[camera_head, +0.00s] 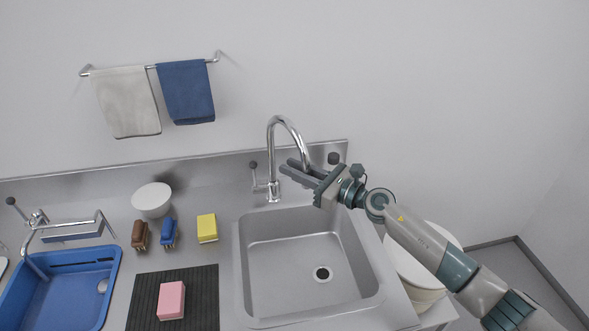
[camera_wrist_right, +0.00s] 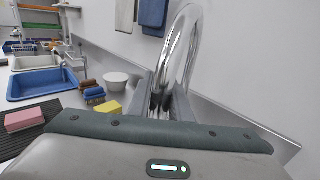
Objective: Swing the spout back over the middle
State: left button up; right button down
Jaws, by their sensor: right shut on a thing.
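The chrome gooseneck spout (camera_head: 287,121) rises behind the steel sink, and its arc leans to the right toward the back right of the basin. My right gripper (camera_head: 296,168) comes in from the right and is shut on the down-turned end of the spout. The spout (camera_wrist_right: 185,50) also fills the middle of the right wrist view, passing down between the fingers. The faucet base with its lever (camera_head: 254,168) stands at the back edge of the sink. The sink basin (camera_head: 268,270) is empty, with a dark drain. My left gripper is not in view.
Left of the sink lie a yellow sponge (camera_head: 207,228), a blue brush (camera_head: 169,233), a brown brush (camera_head: 140,235), a white bowl (camera_head: 152,199) and a pink sponge (camera_head: 171,301) on a black mat (camera_head: 142,291). A blue basin (camera_head: 70,300) with another tap is farther left.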

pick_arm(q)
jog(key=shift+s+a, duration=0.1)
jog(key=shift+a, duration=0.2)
pick_arm(e)
jog(key=shift+w+r, duration=0.1)
jog(key=shift+r, duration=0.15)
jog(key=c, duration=1.8)
grip_release()
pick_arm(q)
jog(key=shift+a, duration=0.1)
pick_arm(e)
jog(key=shift+o, duration=0.9)
jog(key=shift+w+a+f, duration=0.1)
jog(key=shift+a+f, duration=0.1)
